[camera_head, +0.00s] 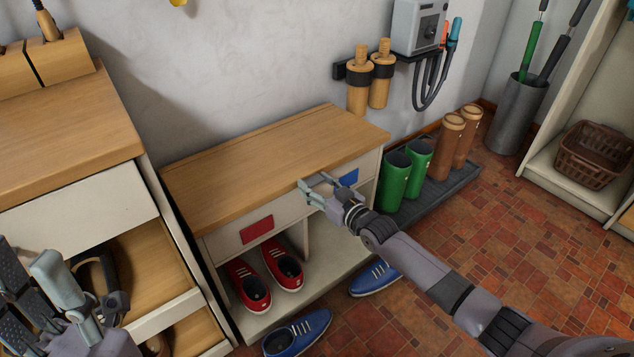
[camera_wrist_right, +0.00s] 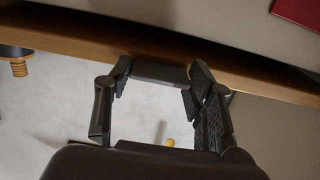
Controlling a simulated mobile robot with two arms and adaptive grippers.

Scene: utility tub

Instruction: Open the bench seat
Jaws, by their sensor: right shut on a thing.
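The bench (camera_head: 270,165) has a wooden seat top, lying flat and closed, over a pale cabinet body with a red panel (camera_head: 257,229) and a blue panel (camera_head: 349,177) on its front. My right gripper (camera_head: 318,186) is at the seat's front edge, right of its middle, and is shut on the bench seat. In the right wrist view the gripper's fingers (camera_wrist_right: 158,90) meet the wooden seat edge (camera_wrist_right: 60,42); the exact contact is partly hidden. My left gripper (camera_head: 48,285) is at the lower left, open and empty, away from the bench.
Red shoes (camera_head: 283,267) stand in the bench's lower cubby. Blue shoes (camera_head: 297,333) lie on the tiled floor in front. Green boots (camera_head: 395,182) stand right of the bench. A wooden cabinet (camera_head: 70,130) is close on the left. A wall rack (camera_head: 370,70) hangs behind the bench.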

